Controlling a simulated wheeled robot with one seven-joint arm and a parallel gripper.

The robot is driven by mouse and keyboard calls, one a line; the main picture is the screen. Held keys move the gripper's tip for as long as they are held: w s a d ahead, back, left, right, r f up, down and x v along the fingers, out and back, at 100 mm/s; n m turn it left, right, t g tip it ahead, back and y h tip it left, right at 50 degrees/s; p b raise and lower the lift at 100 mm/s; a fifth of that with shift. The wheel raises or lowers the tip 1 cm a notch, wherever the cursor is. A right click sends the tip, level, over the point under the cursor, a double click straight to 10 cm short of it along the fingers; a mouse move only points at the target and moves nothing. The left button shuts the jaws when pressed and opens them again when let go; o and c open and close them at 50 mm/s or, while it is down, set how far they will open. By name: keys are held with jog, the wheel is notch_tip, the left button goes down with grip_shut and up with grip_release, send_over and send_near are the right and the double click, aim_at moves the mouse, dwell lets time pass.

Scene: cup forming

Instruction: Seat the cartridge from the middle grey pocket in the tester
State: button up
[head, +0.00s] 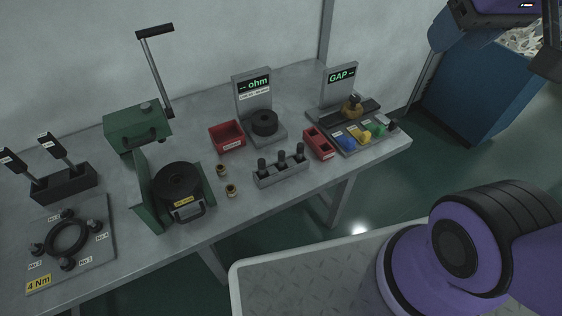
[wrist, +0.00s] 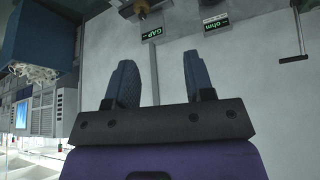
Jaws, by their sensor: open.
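A grey block (head: 281,177) near the table's front edge has several pockets in a row, with dark cartridges standing upright in them. The middle cartridge (head: 282,157) stands between two others. The tester with the ohm display (head: 253,88) is just behind, with a round black socket (head: 265,122) on its base; I cannot see into the socket. The ohm display also shows upside down in the wrist view (wrist: 216,21). My gripper (wrist: 158,60) is open with nothing between its fingers, far from the block and the tester.
Red bins (head: 227,136) (head: 319,143) flank the tester. Two small brass pieces (head: 231,190) lie left of the block. A GAP gauge station (head: 341,80) stands right, a green press (head: 140,128) left. A light platform (head: 300,268) lies in front of the table.

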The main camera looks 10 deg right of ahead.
jog(key=shift+o, duration=0.5)
jog(key=n+g, duration=0.3)
jog(key=g, duration=0.2)
send_over(282, 152)
notch_tip(282, 152, down, 33)
jog(key=f, duration=0.5)
jog(key=shift+w+d+f, duration=0.1)
jog(key=shift+w+f, duration=0.25)
jog(key=shift+s+f, duration=0.2)
jog(key=shift+f, duration=1.1)
jog(key=shift+s+f, duration=0.2)
jog(key=shift+f, duration=1.1)
